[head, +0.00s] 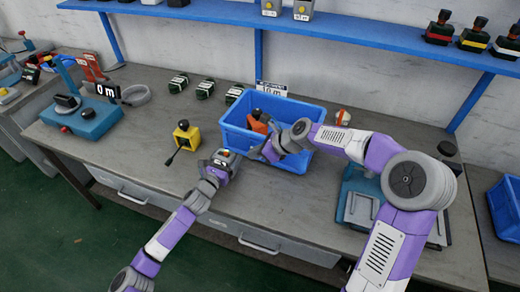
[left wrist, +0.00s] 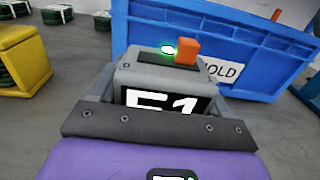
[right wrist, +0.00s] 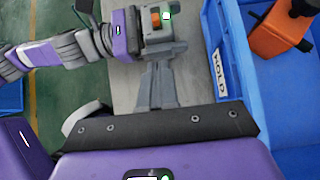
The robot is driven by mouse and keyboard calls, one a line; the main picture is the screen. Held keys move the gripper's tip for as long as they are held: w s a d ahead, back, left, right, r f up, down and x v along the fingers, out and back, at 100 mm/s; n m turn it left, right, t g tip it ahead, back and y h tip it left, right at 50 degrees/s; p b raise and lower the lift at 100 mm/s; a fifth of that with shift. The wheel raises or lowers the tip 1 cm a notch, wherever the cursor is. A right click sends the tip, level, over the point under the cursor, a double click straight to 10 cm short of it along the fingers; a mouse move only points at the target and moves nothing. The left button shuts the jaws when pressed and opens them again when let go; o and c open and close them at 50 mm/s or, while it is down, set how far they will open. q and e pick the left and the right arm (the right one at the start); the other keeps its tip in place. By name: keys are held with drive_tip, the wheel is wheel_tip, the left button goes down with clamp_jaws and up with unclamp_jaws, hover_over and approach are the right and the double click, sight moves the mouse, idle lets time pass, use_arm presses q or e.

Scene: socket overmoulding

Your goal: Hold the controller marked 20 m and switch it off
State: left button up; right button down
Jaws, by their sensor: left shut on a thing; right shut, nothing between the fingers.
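My left gripper (head: 226,160) is shut on a small grey controller (left wrist: 165,75), at the front wall of the blue bin. The controller has an orange switch (left wrist: 187,50) and a green lit lamp (left wrist: 168,50) on top. Its white-on-black marking is partly hidden by the gripper; I cannot read 20 m on it. The controller also shows in the right wrist view (right wrist: 158,22). My right gripper (right wrist: 157,75) is shut and empty; its fingertips point toward the controller, and I cannot tell whether they touch it.
The blue bin (head: 238,137), labelled MOLD, holds an orange-and-black thing (head: 257,124). A yellow block with a black knob (head: 187,137) stands left of it. More grey controllers (head: 302,10) sit on the blue shelf (head: 215,14). A blue machine (head: 88,120) stands at the bench's left end.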

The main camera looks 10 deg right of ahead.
sight(220, 153)
drive_tip(key=w+a+f, duration=0.2)
drive_tip(key=a, duration=0.1)
drive_tip(key=w+a+f, duration=0.1)
drive_tip(key=w+a, duration=0.1)
drive_tip(key=shift+a+f, duration=0.1)
drive_tip(key=shift+w+a, duration=0.3)
drive_tip(key=shift+a, duration=0.05)
drive_tip(key=shift+w+a, duration=0.85)
drive_tip(key=shift+a, duration=0.3)
